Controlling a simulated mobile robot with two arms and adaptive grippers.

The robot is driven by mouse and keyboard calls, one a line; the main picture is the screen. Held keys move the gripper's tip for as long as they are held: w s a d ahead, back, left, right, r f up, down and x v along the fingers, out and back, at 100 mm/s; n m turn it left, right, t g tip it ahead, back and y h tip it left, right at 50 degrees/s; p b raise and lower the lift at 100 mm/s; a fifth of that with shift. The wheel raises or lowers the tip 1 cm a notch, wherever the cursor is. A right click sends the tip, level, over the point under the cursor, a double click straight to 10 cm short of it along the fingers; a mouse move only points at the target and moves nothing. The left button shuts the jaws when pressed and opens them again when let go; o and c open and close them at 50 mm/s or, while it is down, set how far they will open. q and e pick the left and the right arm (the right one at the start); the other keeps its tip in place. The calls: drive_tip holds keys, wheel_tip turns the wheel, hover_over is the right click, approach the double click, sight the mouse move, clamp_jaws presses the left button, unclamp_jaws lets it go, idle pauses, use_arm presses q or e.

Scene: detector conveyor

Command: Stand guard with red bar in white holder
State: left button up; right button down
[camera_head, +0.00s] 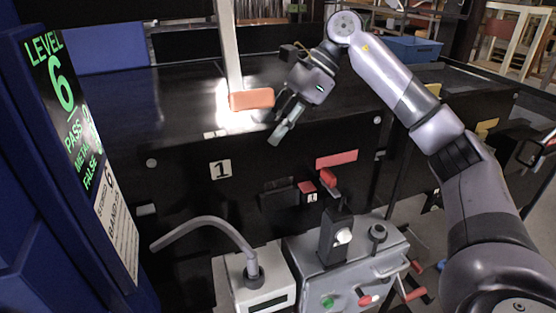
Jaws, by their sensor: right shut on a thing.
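The red bar (251,99), orange-red and short, lies level across the foot of a tall pale post (229,45) above the dark glossy surface. A bright white patch (222,100) shows behind and below the bar. I cannot tell whether it is the white holder or glare, nor whether the post is seated in it. My left gripper is not in view.
A blue cabinet with a green-lit sign (65,90) stands at left. A black panel marked 1 (221,169) fronts the dark surface. Below are a white box with a curved grey tube (210,222) and a grey control box (350,275) with levers. A blue bin (412,50) is behind.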

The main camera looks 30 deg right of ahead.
idle(0.4)
drive_tip(key=shift+r, duration=0.25)
drive_tip(key=shift+r, duration=0.1)
